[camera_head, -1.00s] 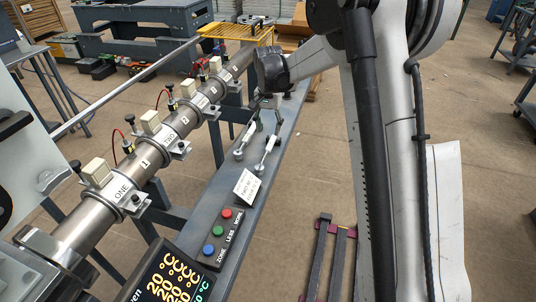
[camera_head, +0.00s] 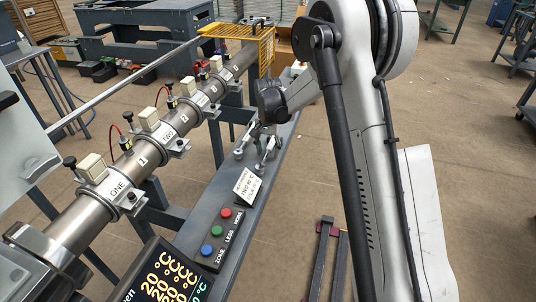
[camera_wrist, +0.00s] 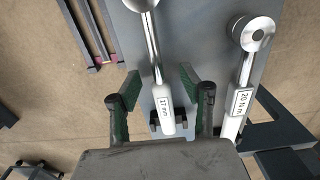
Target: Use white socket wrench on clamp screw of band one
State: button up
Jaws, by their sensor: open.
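Band one (camera_head: 117,189), marked ONE, is around the nearest part of the steel barrel at left in the head view. A clamp bracket with a small bolt (camera_head: 132,196) is on its right side. My gripper (camera_wrist: 160,86) is open over the bench rail, its green-padded fingers on either side of a white-handled wrench (camera_wrist: 165,112) marked 17 mm. Whether the fingers touch the handle I cannot tell. A second white-handled tool (camera_wrist: 240,101), marked 20 N m and with a round head, lies to the right, outside the fingers. In the head view the tools are small and partly hidden.
The grey rail (camera_head: 215,205) carries a label card (camera_head: 247,185), coloured buttons (camera_head: 219,231) and a temperature display (camera_head: 165,278). More bands with knobs and red wires line the barrel (camera_head: 80,220). A yellow guard (camera_head: 245,42) stands at the far end.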

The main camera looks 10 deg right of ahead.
aim_at(268, 149)
grip_shut()
dwell(0.4)
notch_tip(268, 149, up, 10)
jog(key=shift+r+p, duration=0.1)
jog(key=shift+p, duration=1.15)
jog(key=c, duration=0.6)
grip_release()
jog(key=shift+c, duration=0.2)
grip_shut()
